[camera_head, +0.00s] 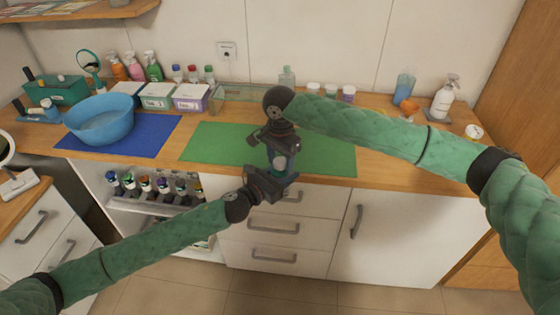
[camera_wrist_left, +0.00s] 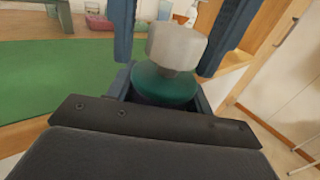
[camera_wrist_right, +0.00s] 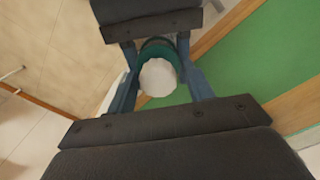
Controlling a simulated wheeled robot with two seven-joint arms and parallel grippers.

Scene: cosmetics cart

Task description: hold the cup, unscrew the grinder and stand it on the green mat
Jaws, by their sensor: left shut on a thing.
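The teal cup (camera_wrist_left: 165,84) is between the fingers of my left gripper (camera_head: 274,174), which is shut on it in front of the counter edge. The pale grey grinder (camera_wrist_left: 176,46) stands upright out of the cup in the left wrist view. It also shows from above as a whitish round top (camera_wrist_right: 158,77) in the right wrist view. My right gripper (camera_head: 279,149) points down from above, its fingers on both sides of the grinder with some gap, so it looks open. The green mat (camera_head: 215,148) lies bare on the counter behind. In the head view my grippers hide most of both parts.
A blue basin (camera_head: 100,120) stands on a blue mat (camera_head: 155,141) at the left. Boxes and bottles line the back. A spray bottle (camera_head: 443,98) and a blue tumbler (camera_head: 403,88) are at the right. The drawers (camera_head: 275,235) are below the counter.

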